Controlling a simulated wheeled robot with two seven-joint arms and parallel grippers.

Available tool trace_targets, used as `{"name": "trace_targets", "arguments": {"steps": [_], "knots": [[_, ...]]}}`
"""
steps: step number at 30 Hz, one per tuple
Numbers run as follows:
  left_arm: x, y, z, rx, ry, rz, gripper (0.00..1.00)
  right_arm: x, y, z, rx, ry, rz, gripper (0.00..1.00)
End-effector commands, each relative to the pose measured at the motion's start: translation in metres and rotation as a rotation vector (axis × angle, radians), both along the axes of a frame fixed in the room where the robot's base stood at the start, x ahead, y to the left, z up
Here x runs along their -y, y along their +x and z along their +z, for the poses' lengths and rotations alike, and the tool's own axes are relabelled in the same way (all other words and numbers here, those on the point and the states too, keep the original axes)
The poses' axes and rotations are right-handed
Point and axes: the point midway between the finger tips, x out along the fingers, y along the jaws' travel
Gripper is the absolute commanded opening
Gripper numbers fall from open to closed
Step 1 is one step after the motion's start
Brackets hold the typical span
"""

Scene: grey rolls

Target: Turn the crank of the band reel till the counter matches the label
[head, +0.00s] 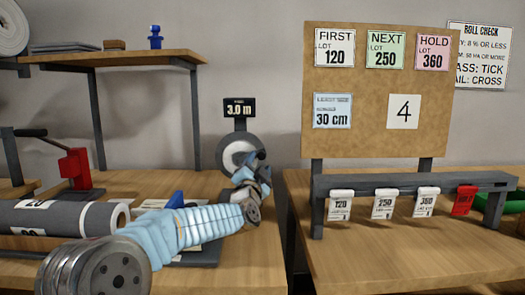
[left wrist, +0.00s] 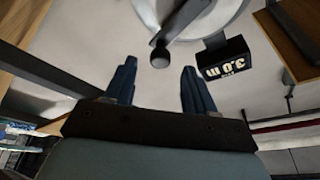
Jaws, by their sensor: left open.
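The band reel (head: 228,150) is a grey disc with a pale centre on the back of the left bench. It also shows at the top of the left wrist view (left wrist: 213,22). Above it a black plate (head: 238,108) reads 3.0 m; it shows upside down in the left wrist view (left wrist: 226,60). The small word over the number is unreadable, and I see no separate counter. The crank's dark knob (left wrist: 159,53) is between and just beyond the fingertips of my open left gripper (left wrist: 159,66), seemingly not touched. In the head view my left gripper (head: 254,163) partly covers the reel.
A grey roll (head: 70,217) lies at the front left, with a red crank device (head: 75,167) behind it. A cork board (head: 380,80) with lot cards and a rail (head: 400,182) with tags stand on the right bench. A gap separates the benches.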

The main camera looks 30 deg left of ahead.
Motion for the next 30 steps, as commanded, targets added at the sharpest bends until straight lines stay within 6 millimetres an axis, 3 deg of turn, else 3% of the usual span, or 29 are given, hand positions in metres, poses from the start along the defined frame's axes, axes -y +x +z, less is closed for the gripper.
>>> {"name": "trace_targets", "arguments": {"steps": [3,10,23,30], "knots": [[-0.009,0.026,0.01,-0.001,0.0,0.001,0.55,-0.002,-0.001,0.011,-0.001,0.003,0.004,0.43],[-0.021,0.06,0.02,0.0,0.0,0.0,0.55,-0.002,-0.001,0.021,-0.002,0.004,0.005,0.43],[-0.026,0.071,0.021,0.0,0.0,0.0,0.55,-0.002,-0.001,0.023,-0.001,0.004,0.006,0.43],[-0.026,0.071,0.021,0.0,0.0,0.0,0.18,-0.002,-0.001,0.023,-0.001,0.004,0.006,0.43]]}}
